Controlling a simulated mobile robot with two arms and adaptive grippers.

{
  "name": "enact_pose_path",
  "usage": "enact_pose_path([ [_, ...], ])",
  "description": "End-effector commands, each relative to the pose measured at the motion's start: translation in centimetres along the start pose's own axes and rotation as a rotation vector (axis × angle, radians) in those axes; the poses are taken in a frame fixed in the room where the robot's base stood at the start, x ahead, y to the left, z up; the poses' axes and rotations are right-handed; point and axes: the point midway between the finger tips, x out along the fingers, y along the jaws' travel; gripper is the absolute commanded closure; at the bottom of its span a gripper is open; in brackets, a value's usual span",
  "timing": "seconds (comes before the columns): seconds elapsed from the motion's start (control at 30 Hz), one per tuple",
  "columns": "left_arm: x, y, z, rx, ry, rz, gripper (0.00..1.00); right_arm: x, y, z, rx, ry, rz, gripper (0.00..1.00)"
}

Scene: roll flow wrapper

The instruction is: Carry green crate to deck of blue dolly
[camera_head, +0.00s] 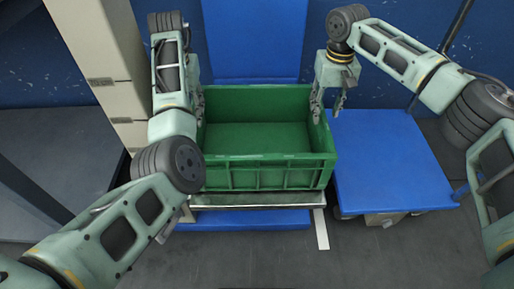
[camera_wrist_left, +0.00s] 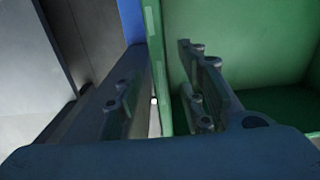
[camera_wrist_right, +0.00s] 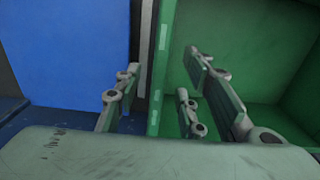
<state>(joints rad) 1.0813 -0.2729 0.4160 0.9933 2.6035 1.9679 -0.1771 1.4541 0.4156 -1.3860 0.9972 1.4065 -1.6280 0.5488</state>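The green crate (camera_head: 262,174) is empty and upright on a low stand with a pale metal top edge (camera_head: 258,200). The blue dolly (camera_head: 388,165) stands just right of it, its flat deck bare. My left gripper (camera_head: 199,112) is at the crate's left wall, partly hidden by my arm; the left wrist view shows its fingers (camera_wrist_left: 158,85) apart, one on each side of the wall (camera_wrist_left: 157,60). My right gripper (camera_head: 327,112) is at the right wall; in the right wrist view its fingers (camera_wrist_right: 165,70) also straddle the wall (camera_wrist_right: 160,60), with visible gaps.
A blue panel (camera_head: 253,40) rises behind the crate. A beige column (camera_head: 97,50) stands close at the back left, near my left arm. A dark grey surface (camera_head: 55,150) lies further left. The floor in front (camera_head: 380,260) is clear, with a white strip (camera_head: 321,230) near the stand.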

Motion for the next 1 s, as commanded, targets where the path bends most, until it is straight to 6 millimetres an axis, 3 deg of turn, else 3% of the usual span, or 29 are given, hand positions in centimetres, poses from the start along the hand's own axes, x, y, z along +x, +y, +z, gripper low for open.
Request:
enact_pose_path([
  [0.47, 0.8, 0.0, 0.0, 0.000, 0.000, 0.000, 0.63, 0.7, 0.0, 0.0, 0.000, 0.000, 0.000, 0.63],
  [1.0, 7.6, 0.1, 0.0, 0.000, 0.001, 0.002, 0.63, 7.6, 0.0, 0.0, 0.001, -0.001, 0.000, 0.63],
])
